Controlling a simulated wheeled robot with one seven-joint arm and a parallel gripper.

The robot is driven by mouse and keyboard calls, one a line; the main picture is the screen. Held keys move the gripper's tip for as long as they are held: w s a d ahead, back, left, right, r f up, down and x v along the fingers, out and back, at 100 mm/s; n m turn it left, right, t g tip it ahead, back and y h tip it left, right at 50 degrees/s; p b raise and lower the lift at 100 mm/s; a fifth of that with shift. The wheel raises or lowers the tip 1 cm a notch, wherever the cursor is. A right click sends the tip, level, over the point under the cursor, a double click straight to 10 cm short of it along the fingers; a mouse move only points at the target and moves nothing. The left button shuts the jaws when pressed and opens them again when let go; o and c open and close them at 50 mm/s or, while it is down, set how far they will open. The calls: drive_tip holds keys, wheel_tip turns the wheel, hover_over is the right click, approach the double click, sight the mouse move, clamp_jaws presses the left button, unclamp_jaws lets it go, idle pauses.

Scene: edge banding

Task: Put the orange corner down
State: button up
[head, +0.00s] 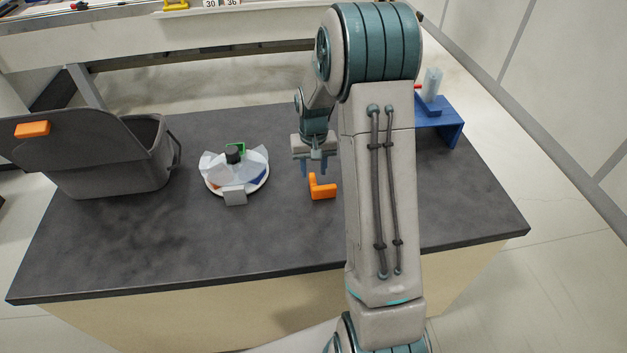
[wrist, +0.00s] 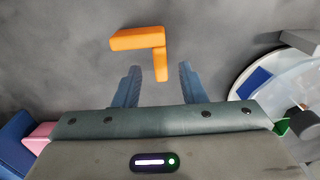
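The orange corner (head: 322,188) is an L-shaped piece lying on the dark worktop (head: 270,240). In the wrist view the orange corner (wrist: 142,40) lies just beyond the fingertips, with one leg pointing back towards the gap between them. My gripper (head: 317,170) is above the worktop, just behind the corner in the head view. The corner appears apart from the fingers.
A round white tray (head: 238,190) with wrapped pieces stands to the left. A grey bin (head: 110,165) with an orange handle is at the far left. A blue stand (head: 440,120) with a clear cylinder is at the back right. The front worktop is clear.

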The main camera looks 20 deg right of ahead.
sight(314, 181)
drive_tip(key=s+a+r, duration=0.1)
drive_tip(key=s+r, duration=0.1)
drive_tip(key=r, duration=0.4)
drive_tip(key=s+a+r, duration=0.2)
drive_tip(key=s+r, duration=0.1)
drive_tip(key=r, duration=0.2)
drive_tip(key=s+a+r+n+t, duration=0.1)
drive_tip(key=s+a+r, duration=0.1)
drive_tip(key=s, duration=0.8)
drive_tip(key=s+a+r+n+t, duration=0.1)
drive_tip(key=s+a+r+t, duration=0.1)
drive_tip(key=s, duration=0.8)
drive_tip(key=shift+a+r+n, duration=0.3)
drive_tip(key=shift+a+r, duration=0.2)
drive_tip(key=shift+r, duration=0.45)
